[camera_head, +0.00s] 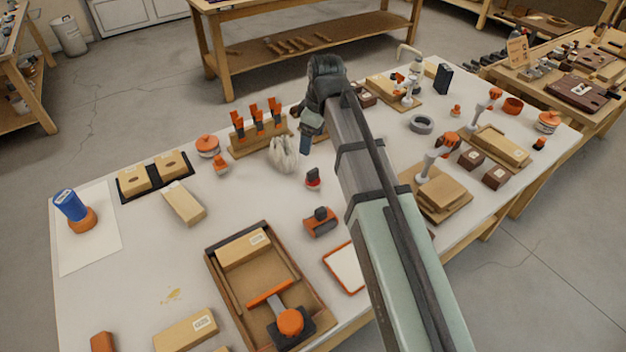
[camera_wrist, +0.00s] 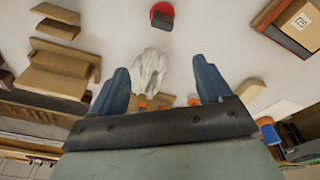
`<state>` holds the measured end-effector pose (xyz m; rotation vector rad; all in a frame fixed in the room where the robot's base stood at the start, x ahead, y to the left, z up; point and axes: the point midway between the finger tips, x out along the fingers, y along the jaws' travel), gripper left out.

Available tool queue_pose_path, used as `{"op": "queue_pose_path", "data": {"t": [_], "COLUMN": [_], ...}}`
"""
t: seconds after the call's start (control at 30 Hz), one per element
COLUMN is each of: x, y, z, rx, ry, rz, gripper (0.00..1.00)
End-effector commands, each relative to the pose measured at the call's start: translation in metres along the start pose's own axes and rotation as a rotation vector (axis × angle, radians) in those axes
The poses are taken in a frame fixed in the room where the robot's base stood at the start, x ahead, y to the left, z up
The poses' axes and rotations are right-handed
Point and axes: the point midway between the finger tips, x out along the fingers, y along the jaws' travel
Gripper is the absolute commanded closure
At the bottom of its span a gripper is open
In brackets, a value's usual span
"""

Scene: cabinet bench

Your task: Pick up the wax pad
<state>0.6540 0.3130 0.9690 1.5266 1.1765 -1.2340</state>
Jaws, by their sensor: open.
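No object is plainly recognisable as the wax pad; the pale crumpled bundle (camera_head: 283,155) may be it. It sits on the white bench just left of my gripper (camera_head: 305,143). In the wrist view the same bundle (camera_wrist: 150,72) lies between and beyond the blue fingertips of my gripper (camera_wrist: 162,72). The fingers are spread apart with nothing held. Another candidate is a white pad with an orange rim (camera_head: 345,268), lying flat right of the wooden tray. My forearm passes over the bench and hides part of its middle.
A wooden rack (camera_head: 262,138) with orange-handled tools stands behind the bundle. A small red and black piece (camera_head: 313,178) and an orange and dark block (camera_head: 320,222) lie in front. A wooden tray (camera_head: 212,272) is at the front. The bench left of centre has clear patches.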

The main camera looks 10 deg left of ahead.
Motion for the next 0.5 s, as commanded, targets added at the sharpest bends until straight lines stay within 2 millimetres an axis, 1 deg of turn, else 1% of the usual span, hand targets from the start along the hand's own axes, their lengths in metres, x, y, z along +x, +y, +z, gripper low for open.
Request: {"op": "queue_pose_path", "data": {"t": [0.03,0.1,0.3,0.5], "x": [0.002,0.003,0.003,0.003], "y": [-0.014,-0.019,-0.017,-0.017], "z": [0.015,0.023,0.027,0.027], "rx": [0.056,0.14,0.351,0.485], "ry": [-0.01,-0.022,-0.039,-0.038], "rz": [0.007,0.018,0.039,0.041], "gripper": [0.22,0.22,0.22,0.22]}}
